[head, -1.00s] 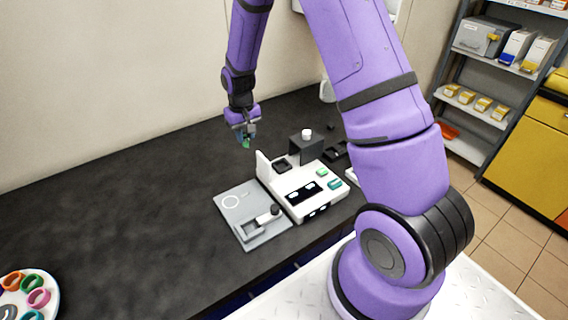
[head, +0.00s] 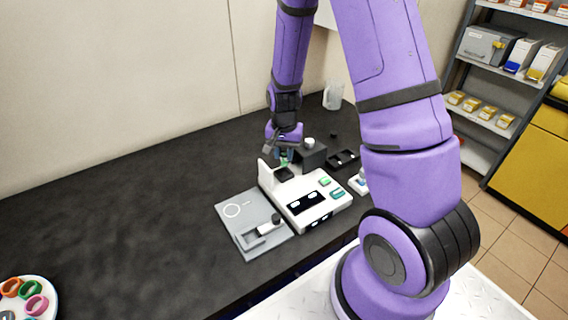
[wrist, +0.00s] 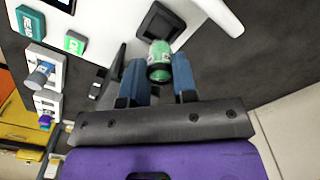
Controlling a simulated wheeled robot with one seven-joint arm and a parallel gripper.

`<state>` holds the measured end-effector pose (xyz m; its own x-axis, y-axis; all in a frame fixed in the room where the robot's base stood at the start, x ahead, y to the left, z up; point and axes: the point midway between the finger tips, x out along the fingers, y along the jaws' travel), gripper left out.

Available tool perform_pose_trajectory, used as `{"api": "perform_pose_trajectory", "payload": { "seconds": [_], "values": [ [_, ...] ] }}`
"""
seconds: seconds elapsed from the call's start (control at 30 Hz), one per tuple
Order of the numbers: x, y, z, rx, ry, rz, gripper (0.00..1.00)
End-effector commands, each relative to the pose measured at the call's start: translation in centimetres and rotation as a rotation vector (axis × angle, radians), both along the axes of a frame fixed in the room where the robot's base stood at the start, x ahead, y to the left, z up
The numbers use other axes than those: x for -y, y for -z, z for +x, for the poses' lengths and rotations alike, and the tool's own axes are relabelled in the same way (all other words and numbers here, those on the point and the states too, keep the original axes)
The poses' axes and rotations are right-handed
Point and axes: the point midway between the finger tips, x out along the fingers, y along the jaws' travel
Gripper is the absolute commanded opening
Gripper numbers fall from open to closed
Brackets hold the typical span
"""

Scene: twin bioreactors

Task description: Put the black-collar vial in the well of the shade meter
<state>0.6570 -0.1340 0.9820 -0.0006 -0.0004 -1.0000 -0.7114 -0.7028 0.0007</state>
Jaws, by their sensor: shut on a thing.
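My gripper (head: 284,160) is above the back of the white shade meter (head: 320,203). In the wrist view its blue fingers (wrist: 160,82) are shut on a green vial (wrist: 159,62). I cannot make out the vial's collar colour. The meter's well is a dark square opening (wrist: 160,24), just beyond the vial's end in the wrist view. In the head view the dark well (head: 284,174) lies just below the gripper. The vial appears above the well, apart from it or at its mouth; I cannot tell which. A white upright flap (head: 264,173) stands at the meter's left.
A grey plate device (head: 238,212) stands left of the meter. A black block with a white knob (head: 312,156) and a black tray (head: 343,160) are behind. Small holders with vials (wrist: 40,75) stand nearby. A plate of coloured rings (head: 45,283) is front left. The left counter is clear.

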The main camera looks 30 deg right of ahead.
Motion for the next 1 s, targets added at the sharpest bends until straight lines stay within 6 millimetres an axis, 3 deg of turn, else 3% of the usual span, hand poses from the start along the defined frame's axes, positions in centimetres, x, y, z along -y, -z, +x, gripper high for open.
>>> {"api": "perform_pose_trajectory", "payload": {
  "seconds": [0.37, 0.77, 0.8, 0.87, 0.9, 1.0],
  "values": [
    [0.0, 4.0, 0.0, -0.001, -0.001, 0.0, 0.04],
    [0.0, 4.4, 0.0, 0.001, -0.002, 0.001, 0.04],
    [0.0, 4.4, 0.0, 0.001, -0.002, 0.0, 0.33],
    [0.0, 4.4, 0.0, 0.001, -0.002, 0.0, 0.47],
    [0.0, 4.4, 0.0, 0.001, -0.002, 0.0, 0.52],
    [0.0, 4.4, 0.0, 0.001, -0.002, 0.0, 0.52]
  ]
}}
